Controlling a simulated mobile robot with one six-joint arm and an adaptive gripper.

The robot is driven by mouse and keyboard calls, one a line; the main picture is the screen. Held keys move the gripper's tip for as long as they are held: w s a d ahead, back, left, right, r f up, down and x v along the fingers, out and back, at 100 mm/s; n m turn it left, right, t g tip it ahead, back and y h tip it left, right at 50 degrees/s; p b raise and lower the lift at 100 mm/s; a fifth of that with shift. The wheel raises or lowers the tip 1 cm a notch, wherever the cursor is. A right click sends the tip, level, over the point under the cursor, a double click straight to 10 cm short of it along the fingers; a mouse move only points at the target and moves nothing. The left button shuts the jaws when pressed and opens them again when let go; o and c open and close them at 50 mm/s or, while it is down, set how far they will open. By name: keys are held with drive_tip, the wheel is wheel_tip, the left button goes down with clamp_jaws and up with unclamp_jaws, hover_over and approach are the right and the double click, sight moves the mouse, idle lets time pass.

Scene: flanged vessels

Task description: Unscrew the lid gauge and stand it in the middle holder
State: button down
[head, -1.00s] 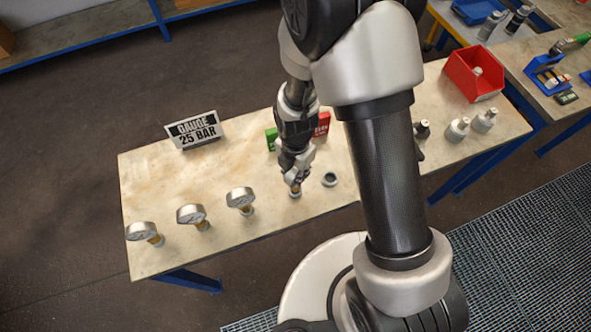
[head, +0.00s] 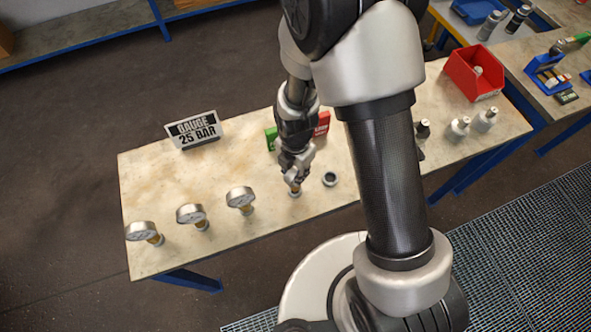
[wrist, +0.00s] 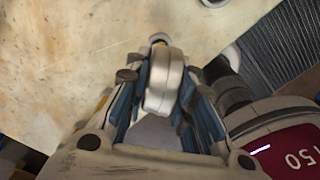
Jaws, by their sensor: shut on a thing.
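My gripper (head: 293,177) is shut on a round silver gauge (wrist: 163,80), seen edge-on between the fingers in the wrist view. A brass-coloured stem (head: 294,189) shows below the fingers in the head view, just over or in a small ring-shaped holder (head: 295,194); I cannot tell if it is seated. An empty grey ring-shaped holder (head: 330,179) stands just to the right. Three similar gauges stand upright in a row to the left: a far-left one (head: 142,231), a middle one (head: 191,214) and a nearer one (head: 240,197). My arm hides the vessel area.
A sign reading GAUGE 25 BAR (head: 195,130) stands at the table's back. Green (head: 271,138) and red (head: 321,124) pieces are partly behind my arm. The table's left part (head: 150,185) is clear.

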drive_tip(key=shift+f, duration=0.15)
idle(0.3)
drive_tip(key=shift+f+b, duration=1.25)
drive_tip(key=c, duration=1.3)
unclamp_jaws()
drive_tip(key=shift+r, duration=0.1)
wheel_tip(320, 180, up, 12)
